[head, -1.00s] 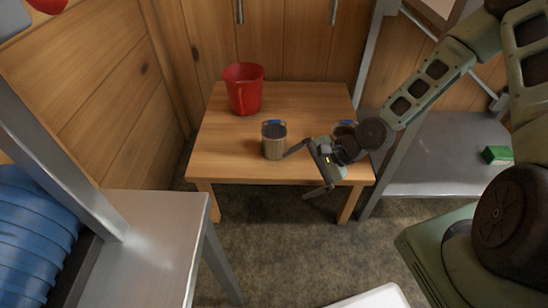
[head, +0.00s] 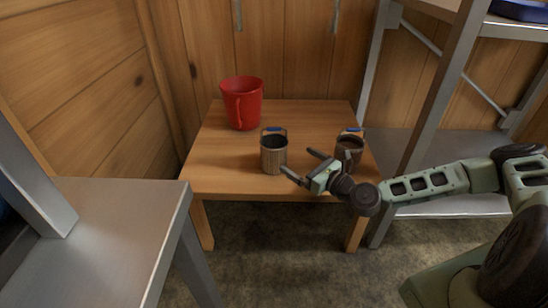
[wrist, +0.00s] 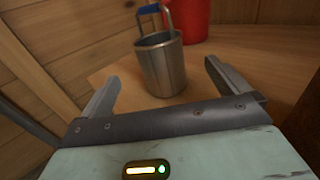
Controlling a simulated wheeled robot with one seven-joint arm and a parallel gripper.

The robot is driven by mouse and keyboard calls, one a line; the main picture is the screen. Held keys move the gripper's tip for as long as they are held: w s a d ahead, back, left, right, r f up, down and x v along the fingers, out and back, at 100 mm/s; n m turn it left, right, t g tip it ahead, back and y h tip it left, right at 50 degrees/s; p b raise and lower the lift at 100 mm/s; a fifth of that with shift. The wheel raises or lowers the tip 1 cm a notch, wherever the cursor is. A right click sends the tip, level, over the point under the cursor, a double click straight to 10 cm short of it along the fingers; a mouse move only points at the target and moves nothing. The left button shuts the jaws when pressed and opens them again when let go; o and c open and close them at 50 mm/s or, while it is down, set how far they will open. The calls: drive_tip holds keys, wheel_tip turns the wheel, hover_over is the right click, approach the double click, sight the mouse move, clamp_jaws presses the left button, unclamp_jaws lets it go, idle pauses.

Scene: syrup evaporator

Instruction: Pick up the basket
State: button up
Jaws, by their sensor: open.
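My gripper (head: 298,162) is open and empty at the table's front edge, just right of the first basket. In the wrist view the first basket (wrist: 163,68) stands upright beyond the open fingers, roughly centred between them, its handle raised. I see no contact between fingers and basket.
A red bucket (head: 242,104) stands at the back left of the wooden table (head: 310,118). A metal bench (head: 105,235) is at the left front. A metal rack (head: 425,115) stands at the right. Bare floor lies before the table.

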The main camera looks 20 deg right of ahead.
sight(284, 152)
drive_tip(key=b+x, duration=0.1)
drive_tip(key=x, duration=0.4)
drive_tip(key=shift+w+a, duration=0.2)
drive_tip(key=shift+w, duration=0.1)
drive_tip(key=x, duration=0.1)
drive_tip(key=b+x, duration=0.1)
drive_tip(key=x, duration=0.1)
drive_tip(key=b+x, duration=0.1)
drive_tip(key=shift+w+a+f, duration=0.1)
drive_tip(key=shift+a+f, duration=0.1)
drive_tip(key=shift+f, duration=0.2)
drive_tip(key=shift+w+a+r, duration=0.1)
drive_tip(key=shift+w+a, duration=0.05)
drive_tip(key=shift+w, duration=0.2)
drive_tip(key=c, duration=1.1)
